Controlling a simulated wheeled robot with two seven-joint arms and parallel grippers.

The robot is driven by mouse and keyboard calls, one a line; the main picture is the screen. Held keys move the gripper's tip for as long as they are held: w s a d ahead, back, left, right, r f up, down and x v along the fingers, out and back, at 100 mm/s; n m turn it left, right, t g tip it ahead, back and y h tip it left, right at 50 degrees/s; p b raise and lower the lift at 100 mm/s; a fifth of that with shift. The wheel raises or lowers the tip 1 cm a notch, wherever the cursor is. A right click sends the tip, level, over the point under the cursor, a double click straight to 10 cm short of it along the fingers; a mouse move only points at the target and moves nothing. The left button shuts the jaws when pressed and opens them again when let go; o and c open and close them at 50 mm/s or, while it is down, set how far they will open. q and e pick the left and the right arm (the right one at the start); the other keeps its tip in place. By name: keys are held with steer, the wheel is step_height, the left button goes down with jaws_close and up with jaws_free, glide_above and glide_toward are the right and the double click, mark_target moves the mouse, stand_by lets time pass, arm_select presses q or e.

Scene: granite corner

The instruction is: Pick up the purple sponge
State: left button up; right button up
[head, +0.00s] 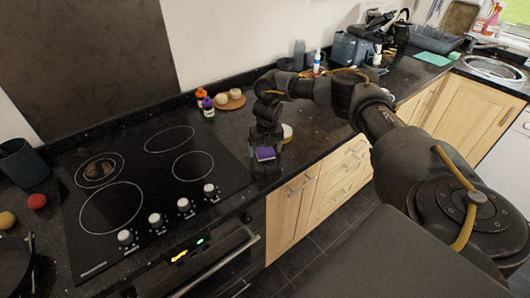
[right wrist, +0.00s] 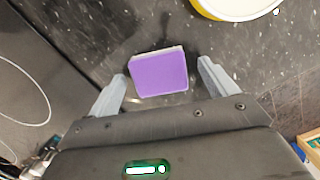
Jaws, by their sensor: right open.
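The purple sponge (head: 265,153) lies on the dark granite counter just right of the cooktop in the head view. In the right wrist view the sponge (right wrist: 159,73) shows its purple face and a pale far edge. My right gripper (head: 264,150) is directly over it, pointing down. In the right wrist view its two grey fingers (right wrist: 162,80) stand apart, one on each side of the sponge, with a gap on both sides. Whether the fingertips are down at the sponge's height is hard to tell. My left gripper is not in view.
A yellow-rimmed white container (right wrist: 235,8) stands close beyond the sponge; it also shows behind my gripper in the head view (head: 287,132). The black cooktop (head: 150,190) with knobs is to the left.

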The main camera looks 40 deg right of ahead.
mark_target(265, 151)
steer(key=c, duration=1.2)
steer(key=shift+o, duration=0.2)
steer(key=shift+r, duration=0.1)
steer(key=shift+r+b, duration=0.55)
steer(key=shift+b, duration=0.05)
steer(key=r, duration=0.2)
steer(key=r+b, duration=0.1)
steer(key=shift+s+a, duration=0.3)
steer(key=shift+s, duration=0.1)
steer(key=s+a+r, duration=0.6)
steer(key=s+r, duration=0.2)
steer(key=s, duration=0.3)
steer(key=shift+s+a+r, duration=0.15)
steer(key=shift+s+r, duration=0.05)
steer(key=shift+r, duration=0.2)
